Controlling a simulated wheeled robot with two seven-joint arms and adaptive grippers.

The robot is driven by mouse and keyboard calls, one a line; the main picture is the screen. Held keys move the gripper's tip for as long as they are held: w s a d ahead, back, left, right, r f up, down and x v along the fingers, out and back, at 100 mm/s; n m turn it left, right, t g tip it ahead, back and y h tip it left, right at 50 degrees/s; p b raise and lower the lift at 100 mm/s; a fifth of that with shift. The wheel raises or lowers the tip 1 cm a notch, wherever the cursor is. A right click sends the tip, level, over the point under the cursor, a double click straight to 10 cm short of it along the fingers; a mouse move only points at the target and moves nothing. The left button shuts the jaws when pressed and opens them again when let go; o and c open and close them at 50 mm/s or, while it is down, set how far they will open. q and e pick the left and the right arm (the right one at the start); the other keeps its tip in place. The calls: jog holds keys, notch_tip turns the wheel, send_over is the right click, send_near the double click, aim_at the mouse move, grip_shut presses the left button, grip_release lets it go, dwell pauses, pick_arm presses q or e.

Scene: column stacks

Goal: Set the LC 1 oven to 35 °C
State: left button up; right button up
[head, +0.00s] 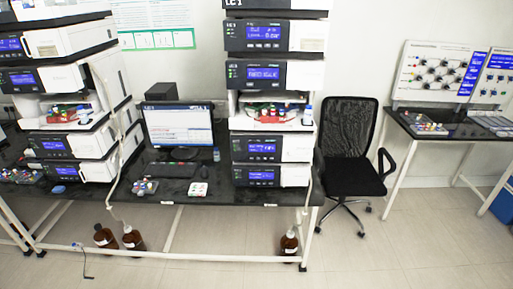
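The LC 1 stack (284,52) stands on the bench right of the monitor, with "LC 1" on its top unit (240,4). Below that are a unit with a blue display (263,33), a second one (265,74), an open bay with vials and two lower units with displays (262,148) (263,176). The display text is too small to read surely, and I cannot tell which unit is the oven. No set temperature is readable. Neither of my grippers is in view.
A second stack (60,90) stands at the left. A monitor (180,126) and keyboard are between the stacks. A black chair (350,150) stands right of the bench (200,193). Brown bottles (131,238) (288,244) stand underneath. The floor (400,255) in front is mostly clear.

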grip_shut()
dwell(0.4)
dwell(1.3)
